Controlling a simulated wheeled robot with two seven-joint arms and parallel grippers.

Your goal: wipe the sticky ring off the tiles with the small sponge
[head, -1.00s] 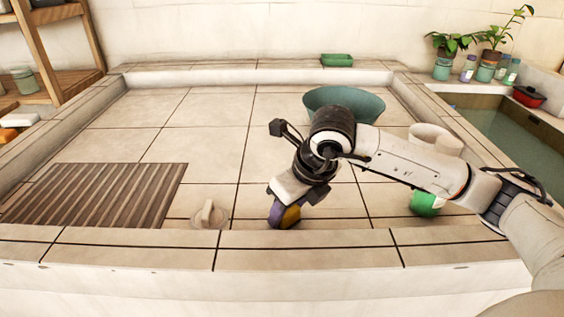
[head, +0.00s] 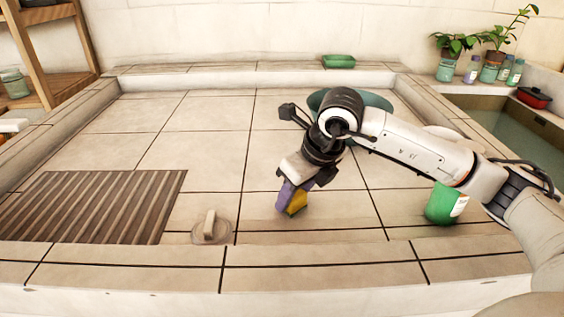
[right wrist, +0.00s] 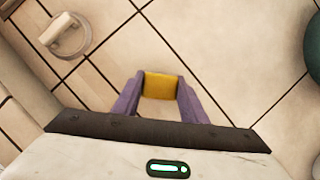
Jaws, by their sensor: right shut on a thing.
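My right gripper (head: 292,199) has purple fingers and is shut on a small yellow sponge (head: 298,204). It points down at the pale tiles (head: 200,150) near the front of the basin, right of a round handled disc. In the right wrist view the sponge (right wrist: 160,86) sits between the two purple fingertips. I cannot tell whether the sponge touches the tiles. I cannot make out a sticky ring clearly in either view. My left gripper does not show.
The round disc with a beige handle (head: 209,224) lies left of the gripper. A brown slatted mat (head: 90,205) covers the front left. A green can (head: 440,203) stands right, partly behind my arm. A teal bowl (head: 377,100) is behind the arm. Bare tiles lie at the back left.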

